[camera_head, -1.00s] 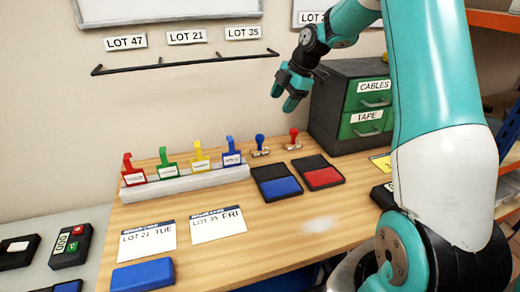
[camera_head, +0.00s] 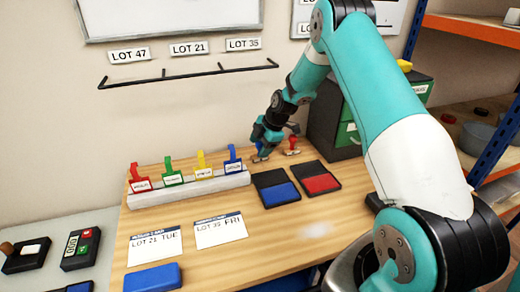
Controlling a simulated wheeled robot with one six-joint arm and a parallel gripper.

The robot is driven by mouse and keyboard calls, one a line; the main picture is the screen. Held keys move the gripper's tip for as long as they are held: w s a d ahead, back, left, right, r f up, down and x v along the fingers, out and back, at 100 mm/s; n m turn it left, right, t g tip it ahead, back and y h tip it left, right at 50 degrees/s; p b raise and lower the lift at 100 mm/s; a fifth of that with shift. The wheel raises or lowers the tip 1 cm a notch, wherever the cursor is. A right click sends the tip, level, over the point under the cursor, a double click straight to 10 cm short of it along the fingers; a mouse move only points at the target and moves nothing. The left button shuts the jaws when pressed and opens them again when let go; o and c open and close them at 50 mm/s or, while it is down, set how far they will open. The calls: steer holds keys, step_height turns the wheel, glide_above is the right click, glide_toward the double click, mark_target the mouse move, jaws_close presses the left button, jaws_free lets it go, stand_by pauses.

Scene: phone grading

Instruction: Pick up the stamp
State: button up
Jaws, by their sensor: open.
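Two stamps stand at the back of the wooden table, behind the ink pads. The red-handled stamp (camera_head: 292,143) is in clear view just right of my gripper. The blue-handled stamp (camera_head: 260,158) is mostly hidden by my gripper; its base shows below the fingers. My gripper (camera_head: 263,146) is open and points down at the blue stamp, with its fingers around or just in front of the handle; I cannot tell which, nor whether they touch it.
An open blue ink pad (camera_head: 280,195) and an open red ink pad (camera_head: 321,183) lie in front of the stamps. A grey rack (camera_head: 190,190) with coloured tagged holders stands to the left. A drawer cabinet (camera_head: 325,115) is close on the right. Labelled cards (camera_head: 220,232) lie in front.

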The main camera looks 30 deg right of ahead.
mark_target(261, 145)
steer(key=shift+w+f, duration=0.1)
steer(key=shift+f, duration=0.15)
steer(key=c, duration=1)
steer(key=shift+a, duration=0.1)
steer(key=shift+r+b, duration=0.2)
steer(key=shift+b, duration=0.35)
steer(key=r+b, duration=0.1)
steer(key=r, duration=0.1)
steer(key=r+b, duration=0.1)
steer(key=r, duration=0.1)
steer(key=s+r+b, duration=0.1)
steer(key=r, duration=0.1)
steer(key=shift+s+a+r, duration=0.1)
steer(key=shift+a+r, duration=0.05)
steer(key=shift+r, duration=0.05)
steer(key=s+a+b, duration=0.2)
steer(key=s+b, duration=0.1)
steer(key=s, duration=0.6)
steer(key=s+a+b, duration=0.2)
steer(key=s+a, duration=0.1)
steer(key=s, duration=0.6)
steer(key=shift+b, duration=0.4)
steer(key=shift+a+r, duration=0.1)
steer(key=shift+o, duration=0.4)
